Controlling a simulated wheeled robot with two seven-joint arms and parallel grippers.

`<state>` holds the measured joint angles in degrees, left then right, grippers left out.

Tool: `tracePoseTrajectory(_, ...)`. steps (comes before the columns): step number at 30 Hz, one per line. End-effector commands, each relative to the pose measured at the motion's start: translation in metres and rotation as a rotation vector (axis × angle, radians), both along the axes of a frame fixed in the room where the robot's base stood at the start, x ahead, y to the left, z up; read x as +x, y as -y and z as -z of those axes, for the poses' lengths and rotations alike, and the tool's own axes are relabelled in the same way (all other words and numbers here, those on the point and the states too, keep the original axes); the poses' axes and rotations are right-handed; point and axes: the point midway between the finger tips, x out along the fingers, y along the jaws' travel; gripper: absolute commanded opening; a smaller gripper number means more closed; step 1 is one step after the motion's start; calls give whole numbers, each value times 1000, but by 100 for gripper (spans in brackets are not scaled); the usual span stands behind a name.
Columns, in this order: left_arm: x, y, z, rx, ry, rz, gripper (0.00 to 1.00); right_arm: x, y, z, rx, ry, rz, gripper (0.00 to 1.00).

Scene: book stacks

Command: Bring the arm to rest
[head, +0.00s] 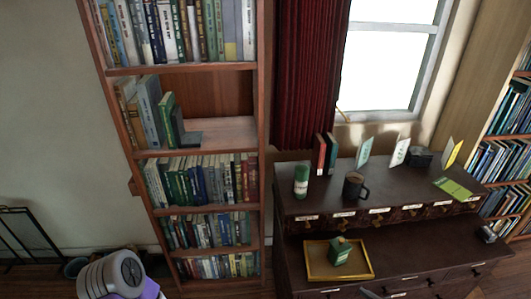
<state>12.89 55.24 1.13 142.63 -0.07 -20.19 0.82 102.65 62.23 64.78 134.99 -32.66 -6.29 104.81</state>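A grey and purple link of my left arm (112,275) shows at the bottom left of the head view, in front of the floor and low beside the bookshelf. Its gripper is outside the frame. A small pale piece at the bottom edge, in front of the dark cabinet, is too little to identify. Neither gripper's fingers show, so I see nothing held.
A tall wooden bookshelf (262,100) has a partly empty shelf (222,133). The dark cabinet (430,250) bears a yellow tray (314,273) with a green box (339,251), a green can (301,181), a dark mug (354,187) and books. Floor at left holds a black rack (22,232).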

Motion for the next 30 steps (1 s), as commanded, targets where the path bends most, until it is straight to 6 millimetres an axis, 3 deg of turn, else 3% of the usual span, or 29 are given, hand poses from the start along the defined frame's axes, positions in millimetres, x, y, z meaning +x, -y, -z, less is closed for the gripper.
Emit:
tracePoseTrajectory(10,-1,0,0,0,-2,1,0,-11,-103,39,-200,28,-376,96)
tracePoseTrajectory(15,-1,0,0,0,-2,1,0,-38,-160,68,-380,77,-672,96)
tracePoseTrajectory(18,-1,0,0,0,-2,1,0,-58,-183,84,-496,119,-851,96)
tracePoseTrajectory(24,-1,0,0,0,-2,1,0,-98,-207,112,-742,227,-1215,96)
tracePoseTrajectory(30,-1,0,0,0,-2,1,0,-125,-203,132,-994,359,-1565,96)
